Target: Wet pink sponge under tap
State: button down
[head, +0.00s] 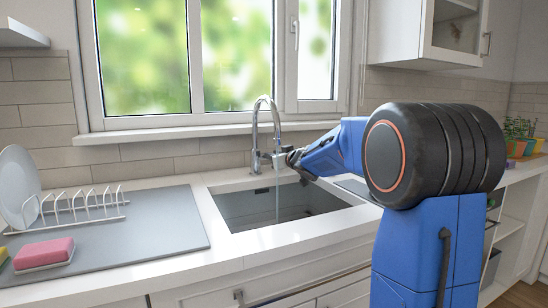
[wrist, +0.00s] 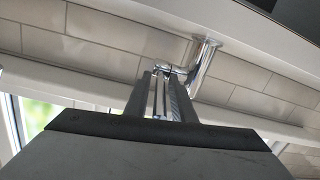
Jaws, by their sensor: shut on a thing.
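The pink sponge (head: 44,252) lies at the left end of the counter, on the grey mat, far from my gripper. The chrome tap (head: 256,132) stands behind the sink (head: 232,210), its spout arched over the basin. A thin pale stream of water (head: 277,200) runs down from the spout. My gripper (head: 287,158) is at the tap's body, on its right side. In the wrist view my gripper (wrist: 165,88) has its fingers close together, shut on the tap's lever (wrist: 166,72) beside the chrome tap (wrist: 204,62). The fingers hide part of the lever.
A white dish rack (head: 85,205) with a plate (head: 18,185) stands on the grey mat (head: 150,225) left of the sink. A yellow piece (head: 3,255) lies at the far left edge. The window sill (head: 200,130) runs behind the tap. Potted plants (head: 518,135) are at the right.

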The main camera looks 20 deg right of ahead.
dwell(0.3)
jog(key=c, duration=1.8)
grip_release()
jog(key=s, duration=0.5)
jog(key=s+r, duration=0.1)
jog(key=s, duration=0.5)
jog(key=s+d, duration=0.1)
jog(key=s, duration=0.5)
jog(key=shift+s+r, duration=0.15)
jog(key=shift+r, duration=0.25)
